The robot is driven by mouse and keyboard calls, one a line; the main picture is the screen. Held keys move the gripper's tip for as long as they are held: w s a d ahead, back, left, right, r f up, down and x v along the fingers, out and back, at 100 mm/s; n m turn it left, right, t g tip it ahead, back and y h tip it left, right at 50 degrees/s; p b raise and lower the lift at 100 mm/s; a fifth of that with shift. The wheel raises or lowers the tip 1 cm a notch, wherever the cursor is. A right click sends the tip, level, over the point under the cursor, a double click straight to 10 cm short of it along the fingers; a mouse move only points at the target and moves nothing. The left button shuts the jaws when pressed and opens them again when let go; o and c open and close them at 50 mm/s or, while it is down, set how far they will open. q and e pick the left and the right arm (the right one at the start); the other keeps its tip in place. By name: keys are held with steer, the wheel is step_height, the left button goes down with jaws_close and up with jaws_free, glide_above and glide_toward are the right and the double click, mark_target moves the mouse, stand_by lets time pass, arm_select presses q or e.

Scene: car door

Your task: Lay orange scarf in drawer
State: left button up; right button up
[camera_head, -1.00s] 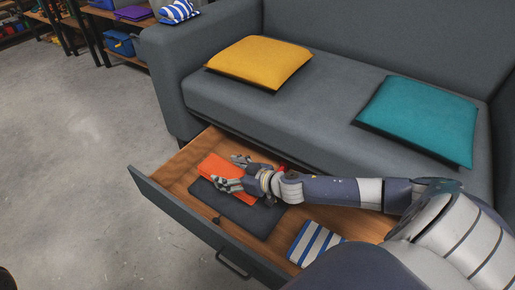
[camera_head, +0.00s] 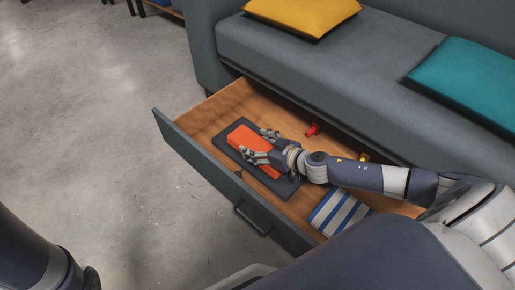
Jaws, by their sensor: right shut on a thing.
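The orange scarf (camera_head: 240,137) is a folded, flat bundle inside the open wooden drawer (camera_head: 205,118) under the sofa. It appears over a dark grey flat pad (camera_head: 225,140) at the drawer's left part; I cannot tell whether it touches the pad. My right gripper (camera_head: 262,145) reaches in from the right, with its fingers on either side of the scarf's right part, shut on it. My left gripper is not in view; only a dark part of my body shows at the lower left.
A blue-and-white striped cloth (camera_head: 340,212) lies in the drawer's right part. A small red object (camera_head: 313,130) lies near the back. Yellow (camera_head: 300,14) and teal (camera_head: 467,82) cushions rest on the grey sofa (camera_head: 320,65). The floor at left is clear.

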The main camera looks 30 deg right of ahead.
stand_by(0.3)
steer(key=o, duration=1.1)
steer(key=shift+f, duration=0.1)
steer(key=shift+o, duration=0.2)
